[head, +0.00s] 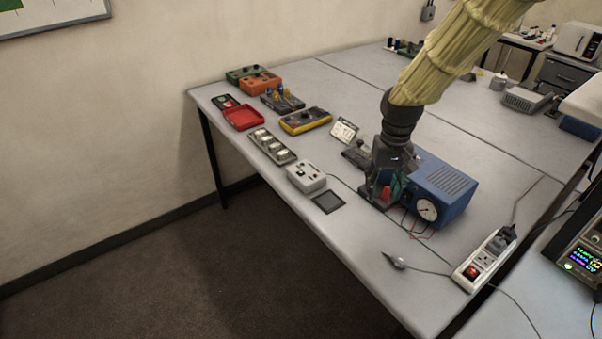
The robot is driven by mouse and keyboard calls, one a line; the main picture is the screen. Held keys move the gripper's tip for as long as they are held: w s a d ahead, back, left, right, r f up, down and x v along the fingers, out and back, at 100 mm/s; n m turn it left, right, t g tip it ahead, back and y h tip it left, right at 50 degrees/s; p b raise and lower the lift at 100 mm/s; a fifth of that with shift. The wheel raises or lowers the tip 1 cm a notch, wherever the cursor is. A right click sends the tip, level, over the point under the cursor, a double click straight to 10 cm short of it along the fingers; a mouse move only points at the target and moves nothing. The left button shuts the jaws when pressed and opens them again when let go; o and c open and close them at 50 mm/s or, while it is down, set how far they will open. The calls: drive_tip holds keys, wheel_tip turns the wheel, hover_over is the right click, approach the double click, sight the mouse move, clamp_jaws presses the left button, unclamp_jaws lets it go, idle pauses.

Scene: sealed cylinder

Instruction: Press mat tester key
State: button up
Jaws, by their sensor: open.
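A small pale grey box with dark and red details on its top (306,176) sits near the table's front edge; it looks like the mat tester, but its key is too small to make out. A dark square pad (328,202) lies just right of and in front of it. My gripper (378,196) points down to the right of both, close to a blue box with a round dial (443,192), and partly covers that box's left end. The gripper is open. Something red and teal shows at its fingers; I cannot tell whether they touch it.
Left of the tester lie a tray with several white round pieces (272,146), a yellow multimeter (305,121) and a red tray (242,117). A small white card (344,130) stands behind. A power strip (484,260) lies at right; thin leads cross the table.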

clamp_jaws()
idle(1.3)
